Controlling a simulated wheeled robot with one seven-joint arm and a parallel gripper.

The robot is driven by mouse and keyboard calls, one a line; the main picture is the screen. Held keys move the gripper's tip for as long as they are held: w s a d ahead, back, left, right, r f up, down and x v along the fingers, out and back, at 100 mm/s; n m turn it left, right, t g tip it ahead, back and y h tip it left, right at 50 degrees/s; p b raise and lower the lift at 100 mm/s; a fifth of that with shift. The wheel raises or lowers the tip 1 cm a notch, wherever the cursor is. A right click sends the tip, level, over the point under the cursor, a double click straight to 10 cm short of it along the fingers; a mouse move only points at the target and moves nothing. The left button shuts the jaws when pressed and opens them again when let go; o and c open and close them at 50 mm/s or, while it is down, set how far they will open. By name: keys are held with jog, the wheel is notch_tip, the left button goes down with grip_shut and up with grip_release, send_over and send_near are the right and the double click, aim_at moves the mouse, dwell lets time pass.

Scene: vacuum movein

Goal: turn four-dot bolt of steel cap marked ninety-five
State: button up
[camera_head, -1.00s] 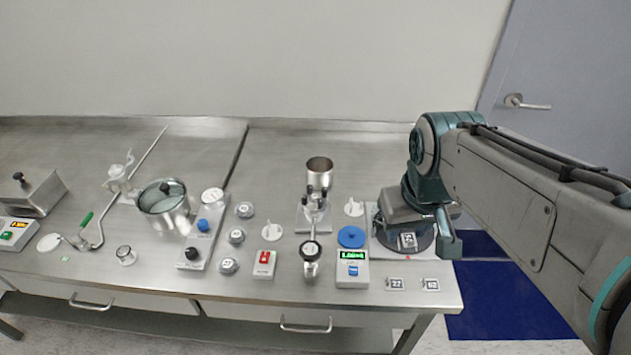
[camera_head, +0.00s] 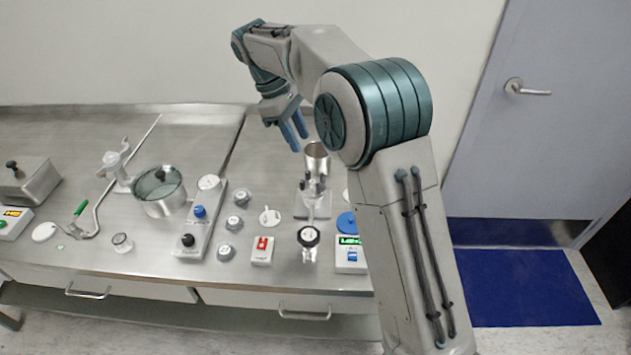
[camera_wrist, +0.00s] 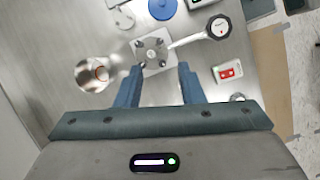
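A steel square fitting (camera_wrist: 152,54) with several dark bolts near its corners lies ahead of my open fingers in the wrist view. Its centre marking and any dots on the bolts are too small to read. In the head view it appears as the steel stand (camera_head: 312,200) by the metal cup, and its top is not clear. My gripper (camera_head: 296,139) hangs above the back of the bench, fingers downward. In the wrist view my gripper (camera_wrist: 159,82) is open, with nothing between its fingers, and looks down from above the fitting.
A metal cup (camera_wrist: 95,73) stands beside the fitting. A handle with a black-rimmed round end (camera_wrist: 219,27) sticks out from it. A red switch box (camera_wrist: 228,72), blue disc (camera_head: 346,222) and small round caps (camera_head: 236,222) lie nearby.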

aim_at(318, 185)
jog(key=x, duration=1.4)
jog(key=shift+w+a+f+p, duration=0.15)
jog(key=shift+a+p, duration=0.2)
jog(key=shift+a, duration=0.05)
grip_shut()
